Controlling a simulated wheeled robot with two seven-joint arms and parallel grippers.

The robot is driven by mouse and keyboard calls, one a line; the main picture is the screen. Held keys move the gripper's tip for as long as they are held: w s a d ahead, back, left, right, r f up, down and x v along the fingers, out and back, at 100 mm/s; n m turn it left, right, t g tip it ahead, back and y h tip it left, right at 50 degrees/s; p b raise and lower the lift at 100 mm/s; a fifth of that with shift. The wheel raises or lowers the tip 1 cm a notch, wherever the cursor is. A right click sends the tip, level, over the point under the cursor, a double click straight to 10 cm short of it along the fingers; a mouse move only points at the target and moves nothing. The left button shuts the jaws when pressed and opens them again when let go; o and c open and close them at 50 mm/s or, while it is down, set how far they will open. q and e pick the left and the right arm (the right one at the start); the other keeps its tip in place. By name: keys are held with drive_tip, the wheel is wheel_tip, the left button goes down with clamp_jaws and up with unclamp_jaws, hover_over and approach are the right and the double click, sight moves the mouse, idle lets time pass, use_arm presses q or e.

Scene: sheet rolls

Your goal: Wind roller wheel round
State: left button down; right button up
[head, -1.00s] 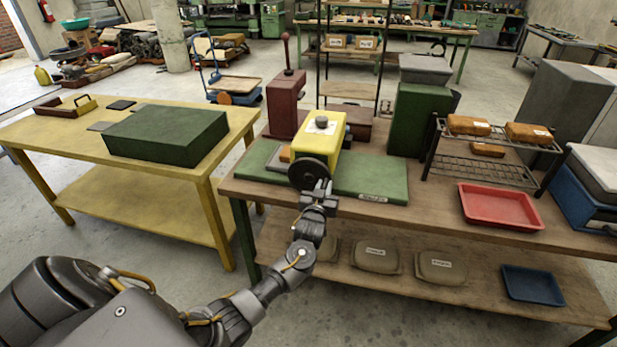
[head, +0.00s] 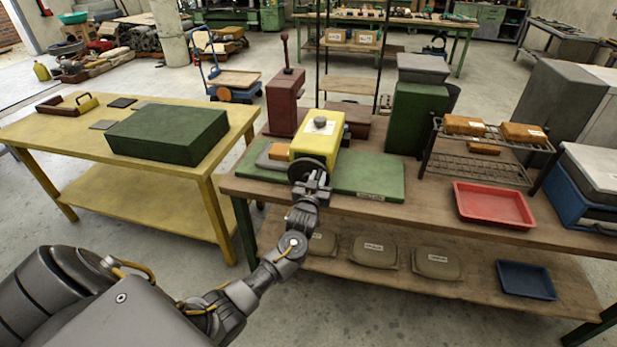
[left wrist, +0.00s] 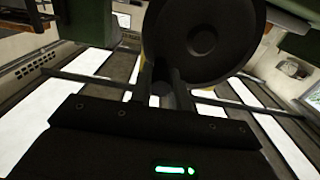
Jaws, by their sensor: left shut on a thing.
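The yellow roller machine (head: 322,134) stands on a green base plate (head: 368,182) on the wooden bench. Its dark round wheel (head: 301,171) faces me at the machine's front. It also fills the upper middle of the left wrist view (left wrist: 205,38). My left gripper (head: 314,182) is at the wheel's lower right, shut on the wheel's handle, which the fingers (left wrist: 170,85) mostly hide. A grey piece (head: 267,156) and an orange piece (head: 280,152) show at the machine's left side. My right gripper is not in view.
A dark red lever unit (head: 286,100) stands behind the machine, and a green cabinet (head: 416,120) at its right. A red tray (head: 494,205) and a wire rack (head: 480,168) are further right. A yellow table (head: 60,145) with a green block (head: 167,134) is at left.

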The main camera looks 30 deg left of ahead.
sight(309, 165)
use_arm(q)
drive_tip(key=a, duration=0.1)
drive_tip(key=s+a, duration=0.1)
drive_tip(key=shift+a+r+p, duration=0.3)
drive_tip(key=shift+a+p, duration=0.05)
drive_tip(key=shift+p, duration=0.05)
drive_tip(key=shift+s+a, duration=0.15)
drive_tip(key=shift+a, duration=0.15)
drive_tip(key=shift+a+r, duration=0.2)
drive_tip(key=shift+r, duration=0.1)
drive_tip(key=shift+w+a+r+p, duration=0.15)
drive_tip(key=shift+w+p, duration=0.05)
drive_tip(key=shift+p, duration=0.1)
drive_tip(key=shift+c, duration=1)
unclamp_jaws()
drive_tip(key=shift+w, duration=0.1)
